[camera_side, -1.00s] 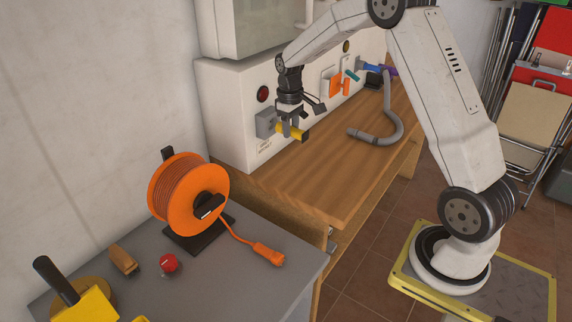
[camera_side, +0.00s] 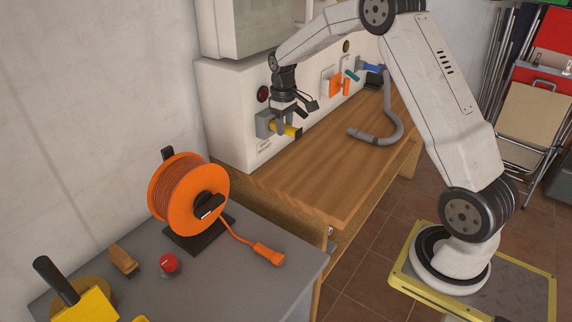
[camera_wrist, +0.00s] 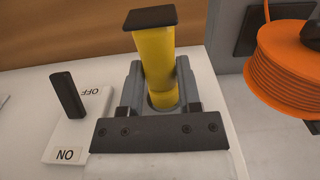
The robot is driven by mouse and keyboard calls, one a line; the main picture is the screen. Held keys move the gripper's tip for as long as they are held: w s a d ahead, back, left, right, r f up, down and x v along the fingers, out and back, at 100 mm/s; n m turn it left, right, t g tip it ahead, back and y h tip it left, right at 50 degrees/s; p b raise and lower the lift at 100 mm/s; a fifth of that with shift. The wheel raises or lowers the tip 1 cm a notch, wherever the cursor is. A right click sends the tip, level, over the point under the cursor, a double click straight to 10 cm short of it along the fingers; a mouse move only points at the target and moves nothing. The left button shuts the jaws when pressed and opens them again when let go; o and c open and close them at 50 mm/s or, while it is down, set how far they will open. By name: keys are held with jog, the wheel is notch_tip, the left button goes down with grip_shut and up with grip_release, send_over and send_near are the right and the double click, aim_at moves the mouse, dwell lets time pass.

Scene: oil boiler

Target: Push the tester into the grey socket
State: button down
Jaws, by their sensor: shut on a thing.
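The yellow tester (camera_side: 288,130) with a black end cap lies roughly level at the grey socket (camera_side: 263,124) on the white boiler front. In the wrist view the yellow tester (camera_wrist: 155,62) has its inner end in the round opening of the grey socket (camera_wrist: 184,75); how deep it sits I cannot tell. My gripper (camera_side: 281,133) points down at the socket and is shut on the tester. In the wrist view a dark bar of my gripper (camera_wrist: 160,133) crosses in front of the socket, and the fingertips are hard to make out.
An ON/OFF switch (camera_wrist: 68,96) is beside the socket. A red button (camera_side: 263,94) is above it. A grey hose (camera_side: 390,125) lies on the wooden bench (camera_side: 310,180). An orange cable reel (camera_side: 186,196) stands on the grey table, near left.

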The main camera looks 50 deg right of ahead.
jog(key=shift+w, duration=0.75)
jog(key=shift+c, duration=1.1)
grip_release()
jog(key=shift+w+r, duration=0.1)
jog(key=shift+r, duration=3.8)
jog(key=shift+r, duration=0.2)
notch_tip(320, 180, up, 10)
jog(key=shift+w+f, duration=0.15)
jog(key=shift+f, duration=0.05)
